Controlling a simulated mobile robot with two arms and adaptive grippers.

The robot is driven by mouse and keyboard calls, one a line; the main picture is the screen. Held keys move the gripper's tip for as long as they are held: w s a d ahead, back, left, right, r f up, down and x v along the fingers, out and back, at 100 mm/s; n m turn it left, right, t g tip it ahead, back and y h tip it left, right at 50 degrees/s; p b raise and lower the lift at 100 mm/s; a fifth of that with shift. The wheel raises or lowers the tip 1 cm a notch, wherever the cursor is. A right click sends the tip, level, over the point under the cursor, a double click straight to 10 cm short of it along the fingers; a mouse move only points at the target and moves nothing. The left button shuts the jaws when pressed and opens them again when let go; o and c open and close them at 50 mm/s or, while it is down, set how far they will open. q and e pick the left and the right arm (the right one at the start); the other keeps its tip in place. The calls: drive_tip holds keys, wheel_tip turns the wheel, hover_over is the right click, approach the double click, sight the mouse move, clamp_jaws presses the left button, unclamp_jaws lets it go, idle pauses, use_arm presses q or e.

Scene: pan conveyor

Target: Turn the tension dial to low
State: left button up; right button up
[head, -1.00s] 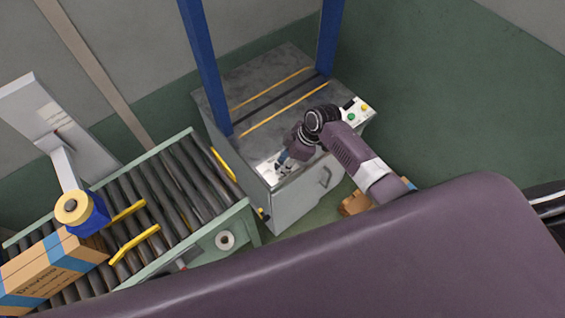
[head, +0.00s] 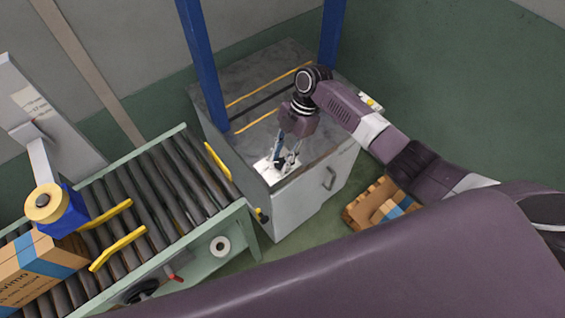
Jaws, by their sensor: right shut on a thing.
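A white panel (head: 264,167) lies on the near-left corner of the grey machine's top (head: 245,85). My right gripper (head: 281,163) reaches down onto this panel from above. Its fingers are shut on the tension dial at the panel, and they and the wrist hide most of it. The dial's markings and pointer setting are too small and covered to read. My left gripper is not in view.
Two blue posts (head: 203,65) rise from the machine. A roller conveyor (head: 150,190) with yellow guides and a cardboard box (head: 28,275) stands at left. Another box (head: 385,207) sits on a pallet at right. The green floor at upper right is clear.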

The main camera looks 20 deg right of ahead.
drive_tip(key=shift+w+n+g+h+b, duration=0.1)
drive_tip(key=shift+n+g+h+b, duration=0.25)
drive_tip(key=shift+n+b, duration=0.75)
drive_tip(key=o, duration=1.1)
drive_tip(key=shift+o, duration=0.2)
drive_tip(key=v, duration=1.2)
drive_tip(key=shift+f, duration=0.1)
